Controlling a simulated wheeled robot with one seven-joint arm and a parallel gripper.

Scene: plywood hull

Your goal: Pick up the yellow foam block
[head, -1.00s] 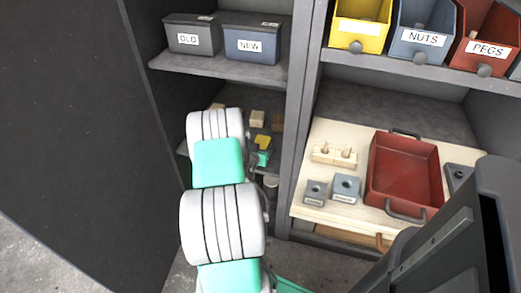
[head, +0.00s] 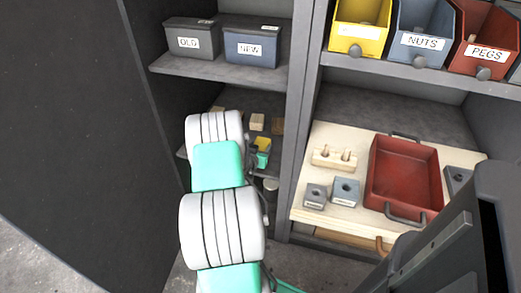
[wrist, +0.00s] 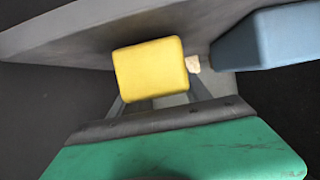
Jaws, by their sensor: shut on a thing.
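The yellow foam block (wrist: 150,68) fills the upper middle of the wrist view. In the head view only a small part of the yellow foam block (head: 262,141) shows, beyond my arm on the lower left shelf. My gripper (wrist: 157,95) is shut on the block; its grey fingers lie mostly behind it in the wrist view. In the head view my gripper (head: 262,152) shows as a small green piece beside the block. Whether the block touches the shelf cannot be told.
Small wooden blocks (head: 257,122) stand on the same shelf behind. A blue object (wrist: 265,38) is close on the right in the wrist view. The OLD bin (head: 190,41) and NEW bin (head: 251,47) stand on the shelf above. A grey upright (head: 295,120) borders the bay's right side.

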